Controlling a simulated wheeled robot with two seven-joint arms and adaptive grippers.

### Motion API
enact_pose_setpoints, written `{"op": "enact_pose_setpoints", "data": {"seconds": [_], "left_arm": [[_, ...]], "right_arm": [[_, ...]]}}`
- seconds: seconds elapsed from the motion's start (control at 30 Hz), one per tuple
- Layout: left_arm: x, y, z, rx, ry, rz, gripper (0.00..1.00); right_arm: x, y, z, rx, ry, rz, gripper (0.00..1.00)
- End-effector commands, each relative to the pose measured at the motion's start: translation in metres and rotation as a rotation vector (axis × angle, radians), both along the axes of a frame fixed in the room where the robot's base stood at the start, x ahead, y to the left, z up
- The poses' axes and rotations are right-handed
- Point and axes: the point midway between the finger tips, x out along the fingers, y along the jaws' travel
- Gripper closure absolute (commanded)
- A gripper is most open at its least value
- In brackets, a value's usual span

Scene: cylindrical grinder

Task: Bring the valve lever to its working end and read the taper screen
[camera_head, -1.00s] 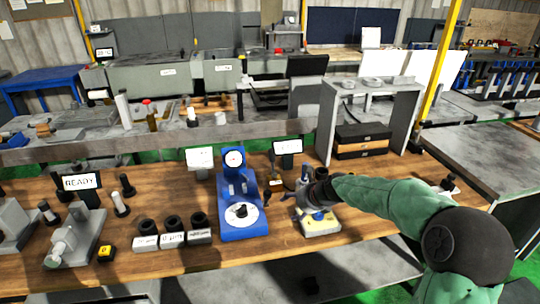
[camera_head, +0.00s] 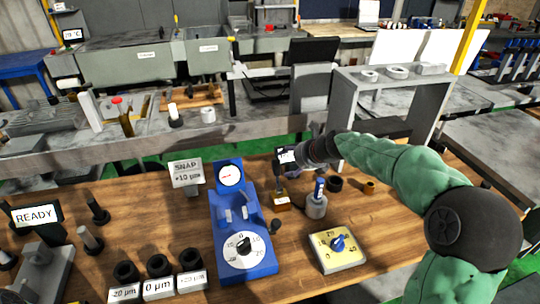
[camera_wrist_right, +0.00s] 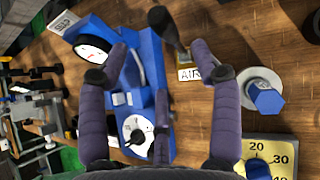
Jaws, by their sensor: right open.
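The air valve is a small yellowish block (camera_head: 282,203) marked AIR, right of the blue gauge, with a dark upright lever (camera_head: 279,178). In the right wrist view the AIR block (camera_wrist_right: 190,74) and the dark lever (camera_wrist_right: 166,27) lie beyond and between my spread fingers, apart from them. My right gripper (camera_head: 300,153) is open and empty, above and behind the valve. A small screen (camera_head: 287,155) shows beside it, partly covered; its text is unreadable and I cannot tell if it is the taper screen. My left gripper is out of view.
A blue gauge (camera_head: 243,230) with dial and knob stands left, near a screen (camera_head: 187,172) reading SNAP +10 µm. A grey cylinder with blue top (camera_head: 317,203) and a yellow dial block (camera_head: 337,260) stand right. Ring gauges (camera_head: 158,272) and a READY screen (camera_head: 37,216) are farther left.

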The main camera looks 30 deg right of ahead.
Motion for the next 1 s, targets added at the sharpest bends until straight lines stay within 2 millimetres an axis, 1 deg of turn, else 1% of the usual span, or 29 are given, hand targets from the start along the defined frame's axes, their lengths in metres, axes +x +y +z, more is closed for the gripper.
{"op": "enact_pose_setpoints", "data": {"seconds": [0.13, 0.23, 0.6, 0.8, 1.0], "left_arm": [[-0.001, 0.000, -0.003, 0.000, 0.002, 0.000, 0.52], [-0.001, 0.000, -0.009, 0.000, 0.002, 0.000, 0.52], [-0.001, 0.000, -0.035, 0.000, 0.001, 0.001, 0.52], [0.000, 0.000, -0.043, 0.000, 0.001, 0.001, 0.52], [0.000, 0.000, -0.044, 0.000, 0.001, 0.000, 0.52]], "right_arm": [[0.004, 0.001, -0.006, 0.000, 0.001, 0.002, 0.35], [0.013, 0.003, -0.016, 0.001, 0.003, 0.002, 0.35], [0.057, 0.011, -0.061, 0.001, 0.002, 0.002, 0.35], [0.072, 0.014, -0.074, -0.001, 0.001, 0.002, 0.35], [0.076, 0.014, -0.076, -0.001, 0.000, 0.001, 0.35]]}}
